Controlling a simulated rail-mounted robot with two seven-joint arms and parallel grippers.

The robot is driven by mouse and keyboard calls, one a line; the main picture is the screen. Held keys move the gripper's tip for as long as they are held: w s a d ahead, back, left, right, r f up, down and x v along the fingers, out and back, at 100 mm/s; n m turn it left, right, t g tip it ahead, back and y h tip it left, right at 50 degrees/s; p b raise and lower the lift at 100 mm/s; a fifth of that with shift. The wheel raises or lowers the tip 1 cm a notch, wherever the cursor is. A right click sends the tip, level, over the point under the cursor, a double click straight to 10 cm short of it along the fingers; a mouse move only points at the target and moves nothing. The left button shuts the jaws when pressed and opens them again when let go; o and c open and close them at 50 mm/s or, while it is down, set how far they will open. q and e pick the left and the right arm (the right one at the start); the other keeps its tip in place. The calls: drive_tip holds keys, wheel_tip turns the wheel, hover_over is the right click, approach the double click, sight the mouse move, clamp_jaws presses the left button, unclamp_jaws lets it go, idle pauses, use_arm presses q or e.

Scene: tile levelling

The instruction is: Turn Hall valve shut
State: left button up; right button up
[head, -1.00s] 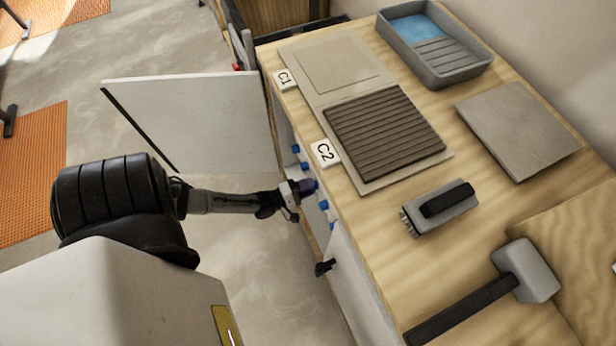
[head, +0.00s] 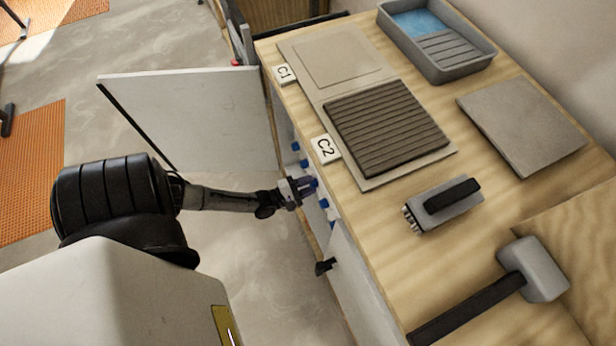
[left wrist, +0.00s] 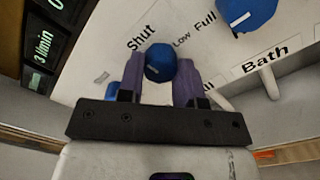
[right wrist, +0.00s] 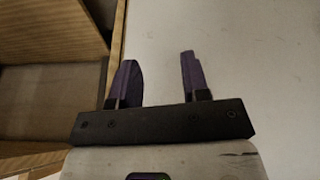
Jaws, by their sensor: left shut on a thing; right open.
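My left gripper (head: 312,184) reaches through the open front of the bench. In the left wrist view its purple fingers (left wrist: 160,70) are shut on a blue round knob (left wrist: 158,60), one on each side. The knob has a short white mark. The words Shut, Low and Full are printed on the white panel (left wrist: 110,45) around it. Its name label is mostly hidden behind the right finger; only "ll" shows. A second blue knob (left wrist: 245,12), above a Bath label (left wrist: 265,58), is free. My right gripper (right wrist: 153,80) is open and empty.
More blue knobs (head: 296,147) sit along the panel under the bench top. A white cabinet door (head: 190,115) stands open beside my left arm. A dark display (left wrist: 45,45) is left of the panel. Tiles, a brush (head: 443,204) and a mallet (head: 540,268) lie on the bench top.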

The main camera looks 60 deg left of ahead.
use_arm(q)
drive_tip(key=o, duration=0.9)
drive_tip(key=shift+o, duration=0.2)
drive_tip(key=s+p, duration=0.2)
drive_tip(key=s, duration=1.1)
drive_tip(key=shift+s+a+f, duration=0.15)
drive_tip(key=shift+s+f, duration=0.2)
drive_tip(key=shift+s, duration=0.05)
